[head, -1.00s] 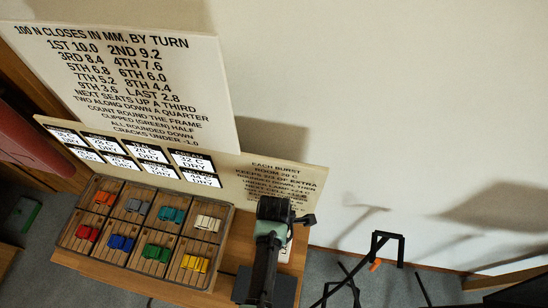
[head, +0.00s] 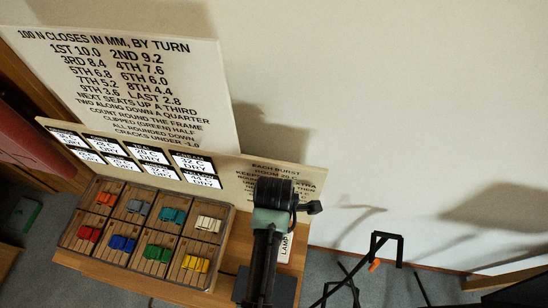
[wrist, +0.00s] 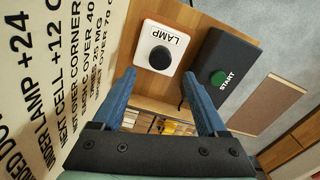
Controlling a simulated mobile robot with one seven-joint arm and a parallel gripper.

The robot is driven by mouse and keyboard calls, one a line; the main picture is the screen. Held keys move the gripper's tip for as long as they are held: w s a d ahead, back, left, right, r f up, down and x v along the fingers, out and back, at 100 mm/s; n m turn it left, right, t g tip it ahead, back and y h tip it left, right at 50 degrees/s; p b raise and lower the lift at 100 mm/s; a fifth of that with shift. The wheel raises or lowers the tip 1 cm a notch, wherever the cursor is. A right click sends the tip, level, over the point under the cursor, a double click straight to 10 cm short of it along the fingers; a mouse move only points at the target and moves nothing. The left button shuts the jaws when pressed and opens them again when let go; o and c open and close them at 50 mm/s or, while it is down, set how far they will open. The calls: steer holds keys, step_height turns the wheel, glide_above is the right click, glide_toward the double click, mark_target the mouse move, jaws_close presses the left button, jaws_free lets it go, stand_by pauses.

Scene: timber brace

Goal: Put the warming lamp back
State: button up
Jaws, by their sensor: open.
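A white box marked LAMP (wrist: 163,50) with a round black knob or button on top sits on the wooden bench in the wrist view. Part of its white face with the lettering shows in the head view (head: 286,247), beside my arm. No separate lamp head can be made out. My gripper (wrist: 159,77) is open and empty, with its blue fingers spread to either side below the white box. In the head view my own arm hides the fingers and much of the box.
A wooden tray (head: 150,190) holds several coloured pieces in compartments. Boards with printed text (head: 130,95) stand behind. A black stand (head: 385,240) is at the right over grey floor.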

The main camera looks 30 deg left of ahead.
step_height(320, 180, up, 4)
steer(key=shift+f, duration=0.25)
stand_by(0.5)
